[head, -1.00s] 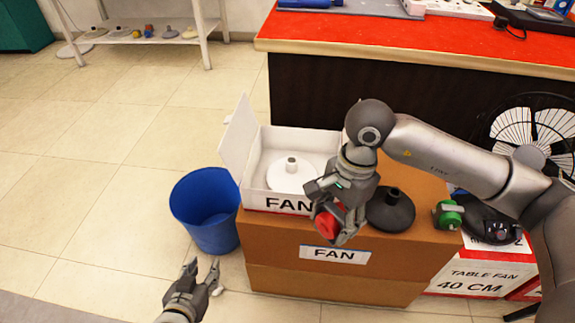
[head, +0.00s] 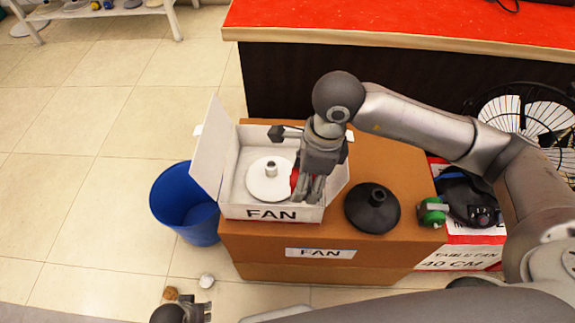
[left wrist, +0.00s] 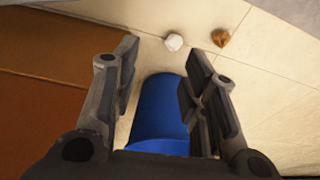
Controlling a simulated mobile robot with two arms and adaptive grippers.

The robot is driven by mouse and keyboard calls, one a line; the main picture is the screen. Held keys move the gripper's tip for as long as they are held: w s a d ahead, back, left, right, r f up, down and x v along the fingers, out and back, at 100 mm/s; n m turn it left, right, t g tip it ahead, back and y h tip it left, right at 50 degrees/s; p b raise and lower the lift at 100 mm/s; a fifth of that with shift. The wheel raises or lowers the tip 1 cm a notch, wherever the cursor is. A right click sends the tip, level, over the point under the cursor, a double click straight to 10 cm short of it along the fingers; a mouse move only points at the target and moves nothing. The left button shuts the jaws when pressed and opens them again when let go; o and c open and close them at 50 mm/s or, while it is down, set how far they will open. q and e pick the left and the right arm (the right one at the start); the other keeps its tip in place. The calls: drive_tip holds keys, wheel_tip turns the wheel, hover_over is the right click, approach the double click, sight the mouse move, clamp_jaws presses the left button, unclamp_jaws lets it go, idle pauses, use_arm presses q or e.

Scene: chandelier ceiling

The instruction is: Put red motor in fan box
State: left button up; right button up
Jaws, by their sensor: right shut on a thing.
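The white fan box (head: 230,172) sits on a brown cardboard box with its flap open at the left. A white round fan base (head: 268,184) lies inside it. My right gripper (head: 308,190) is over the right part of the fan box, pointing down, shut on the red motor (head: 294,178). Most of the motor is hidden by the fingers, and I cannot tell if it touches the box floor. My left gripper (head: 205,312) is low at the bottom edge of the head view; in the left wrist view (left wrist: 160,95) its fingers are apart and empty.
A black fan base (head: 372,208) and a green motor (head: 433,212) stand on the brown cardboard box (head: 320,272), right of the fan box. A blue bin (head: 185,205) stands on the floor at the left. A red-topped counter (head: 400,30) is behind. Two crumpled bits lie on the floor.

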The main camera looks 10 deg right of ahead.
drive_tip(key=w+f, duration=0.2)
drive_tip(key=w, duration=0.1)
drive_tip(key=w+f, duration=0.3)
drive_tip(key=w, duration=0.1)
drive_tip(key=w+f+b, duration=0.1)
drive_tip(key=w+f, duration=0.1)
drive_tip(key=w, duration=0.1)
drive_tip(key=shift+w+d+f, duration=0.25)
drive_tip(key=shift+w+f, duration=0.7)
drive_tip(key=shift+f, duration=0.1)
wheel_tip(320, 180, down, 2)
drive_tip(key=shift+f+b, duration=0.25)
drive_tip(key=shift+b, duration=0.15)
drive_tip(key=shift+d+f, duration=0.1)
drive_tip(key=shift+f, duration=0.35)
drive_tip(key=o, duration=1.5)
drive_tip(key=shift+s, duration=0.1)
drive_tip(key=shift+c, duration=0.2)
use_arm(q)
wheel_tip(320, 180, up, 8)
drive_tip(key=w, duration=0.1)
drive_tip(key=shift+w+f+t, duration=0.2)
drive_tip(key=shift+w+t, duration=0.1)
drive_tip(key=shift+w, duration=0.05)
